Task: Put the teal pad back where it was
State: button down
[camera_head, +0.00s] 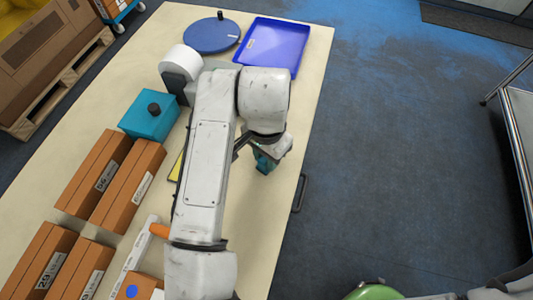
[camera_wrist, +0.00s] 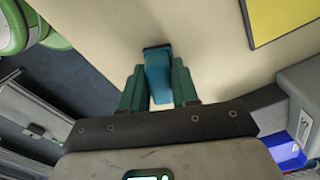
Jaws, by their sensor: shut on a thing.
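My gripper (camera_head: 266,160) is over the right part of the table, left of the table's right edge. In the wrist view my gripper (camera_wrist: 157,80) has its two green fingers closed around a teal block with a darker end, which I take as the teal pad (camera_wrist: 158,66). The pad sticks out past the fingertips over the cream tabletop. Whether it touches the table I cannot tell. In the head view my arm and fingers hide most of it.
A teal box (camera_head: 142,124) with a black knob, a round blue plate (camera_head: 211,38) and a blue tray (camera_head: 270,47) are on the table (camera_head: 268,222). Several brown boxes (camera_head: 88,171) line the left. A yellow sheet (camera_wrist: 285,18) lies nearby. Bare tabletop surrounds my gripper.

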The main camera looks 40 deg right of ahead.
jog(key=shift+f, duration=0.2)
jog(key=c, duration=0.8)
grip_release()
jog(key=shift+c, duration=0.2)
jog(key=shift+r, duration=0.2)
notch_tip(320, 180, up, 12)
